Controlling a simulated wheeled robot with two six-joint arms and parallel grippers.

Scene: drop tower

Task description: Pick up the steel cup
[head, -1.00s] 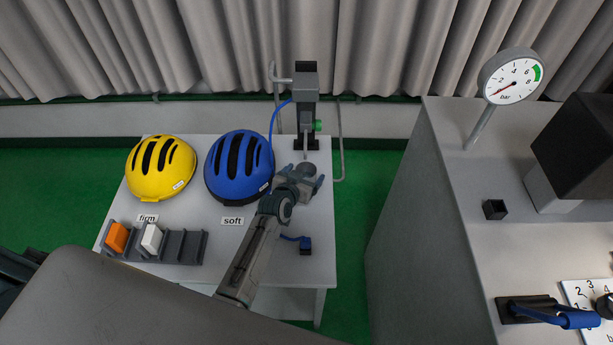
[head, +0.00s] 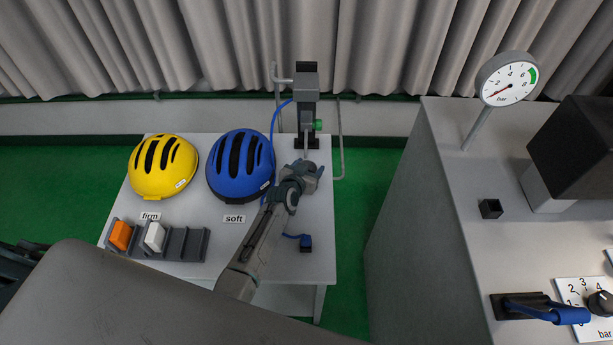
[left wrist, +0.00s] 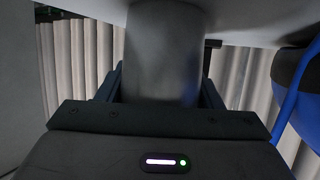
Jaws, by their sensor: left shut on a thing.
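The steel cup (left wrist: 165,55) is a plain grey cylinder between the two fingers of my left gripper (left wrist: 160,88) in the left wrist view. The fingers are shut on its sides. The cup's far end runs up toward the pale tabletop at the top of that view; I cannot tell whether it touches it. In the head view my left gripper (head: 306,174) is over the right back part of the white table, in front of the grey post. The cup is mostly hidden there by the gripper. My right gripper is not in view.
A blue helmet (head: 240,167) sits close left of my left arm, with a yellow helmet (head: 163,168) beyond it. The grey post (head: 307,95) with a green knob stands behind the gripper. A grey rack (head: 180,243) lies front left. A grey cabinet (head: 440,215) stands right.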

